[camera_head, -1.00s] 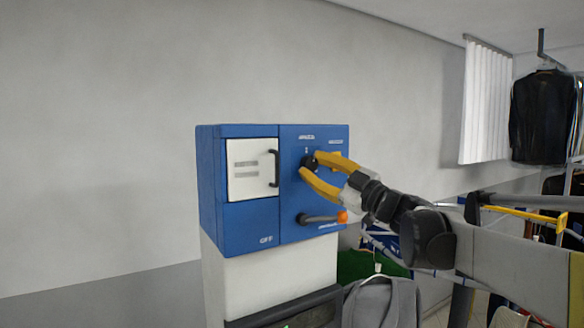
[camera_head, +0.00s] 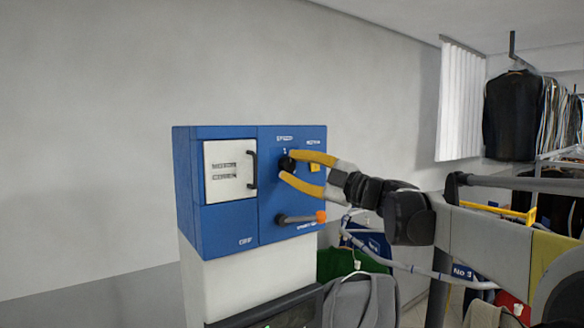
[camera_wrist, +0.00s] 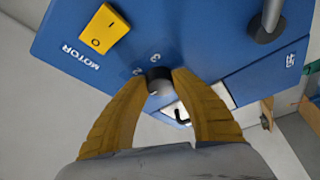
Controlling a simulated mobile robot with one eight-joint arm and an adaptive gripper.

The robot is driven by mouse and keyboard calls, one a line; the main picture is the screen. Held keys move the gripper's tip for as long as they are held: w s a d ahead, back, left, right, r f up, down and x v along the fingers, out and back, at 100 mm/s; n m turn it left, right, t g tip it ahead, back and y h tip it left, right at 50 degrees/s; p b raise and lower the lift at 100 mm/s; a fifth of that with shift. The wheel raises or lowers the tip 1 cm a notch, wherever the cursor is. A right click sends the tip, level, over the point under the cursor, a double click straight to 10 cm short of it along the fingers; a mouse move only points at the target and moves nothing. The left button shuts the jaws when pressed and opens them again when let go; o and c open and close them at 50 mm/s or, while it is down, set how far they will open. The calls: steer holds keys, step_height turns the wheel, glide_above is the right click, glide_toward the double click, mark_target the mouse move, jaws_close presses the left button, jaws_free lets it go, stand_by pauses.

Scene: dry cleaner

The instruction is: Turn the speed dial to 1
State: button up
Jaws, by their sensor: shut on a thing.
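The speed dial (camera_head: 287,163) is a small dark round knob on the front of a blue control box (camera_head: 220,218). It also shows in the wrist view (camera_wrist: 158,84), with numbers printed on the panel beside it; a 3 and a 2 seem legible. My gripper (camera_head: 284,167) has yellow fingers, one on each side of the dial, and is shut on it. In the wrist view both fingertips (camera_wrist: 160,78) touch the knob's sides. Which number the dial points at cannot be told.
A yellow motor switch (camera_wrist: 103,29) sits on the panel near the dial. Below the dial is a lever with an orange end (camera_head: 320,217). A white door with a black handle (camera_head: 229,170) is left of it. Hanging clothes (camera_head: 512,117) are at the right.

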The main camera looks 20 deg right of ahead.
steer(key=o, duration=1.2)
steer(key=shift+w, duration=0.1)
steer(key=v, duration=1.2)
